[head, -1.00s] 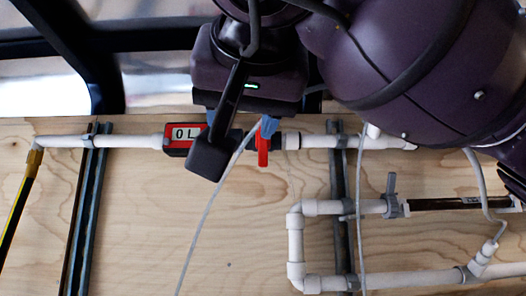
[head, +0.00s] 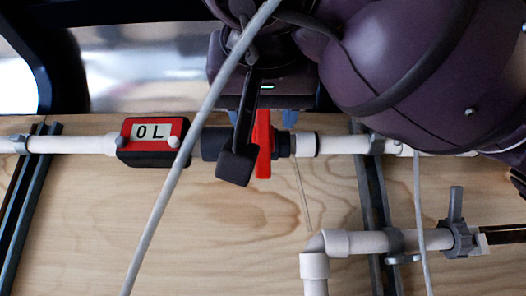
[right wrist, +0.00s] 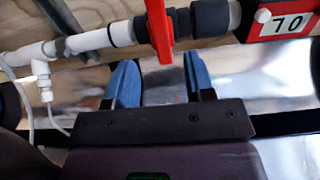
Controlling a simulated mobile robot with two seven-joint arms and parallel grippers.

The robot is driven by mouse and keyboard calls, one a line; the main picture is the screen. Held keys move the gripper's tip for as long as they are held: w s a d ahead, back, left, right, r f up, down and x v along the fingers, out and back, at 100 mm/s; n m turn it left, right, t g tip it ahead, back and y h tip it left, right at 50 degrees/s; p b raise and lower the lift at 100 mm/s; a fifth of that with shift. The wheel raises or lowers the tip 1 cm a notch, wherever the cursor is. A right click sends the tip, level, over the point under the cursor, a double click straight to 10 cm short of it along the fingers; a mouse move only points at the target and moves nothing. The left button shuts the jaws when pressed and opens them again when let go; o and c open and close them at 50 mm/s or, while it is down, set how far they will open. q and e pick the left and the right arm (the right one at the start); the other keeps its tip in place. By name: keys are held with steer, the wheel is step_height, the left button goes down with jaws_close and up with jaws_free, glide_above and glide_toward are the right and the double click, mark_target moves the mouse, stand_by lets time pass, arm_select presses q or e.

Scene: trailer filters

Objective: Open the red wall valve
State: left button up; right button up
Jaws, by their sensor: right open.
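The red valve handle (head: 262,143) stands upright, crosswise to the white pipe, on a dark valve body (head: 215,143). A black bracket on my right wrist hides part of the valve. My right gripper (head: 264,117) is just above the valve, its blue fingertips open, one on each side of the handle in the picture. In the right wrist view the red handle (right wrist: 158,30) reaches down between the tips of the open gripper (right wrist: 160,62). I cannot tell whether either finger touches it. The jaws hold nothing. My left gripper is not in view.
A red meter (head: 151,142) reading "0 L" sits on the pipe left of the valve. A grey cable crosses in front. Lower right are more white pipe (head: 350,243) and a grey valve (head: 458,235). Metal rails (head: 368,195) hold the pipes to the wooden panel (head: 215,240).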

mark_target(263, 142)
steer(key=w+p, duration=0.1)
steer(key=w, duration=0.7)
steer(key=shift+w, duration=0.35)
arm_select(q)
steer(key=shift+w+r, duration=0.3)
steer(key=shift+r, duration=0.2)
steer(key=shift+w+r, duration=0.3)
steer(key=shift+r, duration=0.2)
arm_select(e)
jaws_close()
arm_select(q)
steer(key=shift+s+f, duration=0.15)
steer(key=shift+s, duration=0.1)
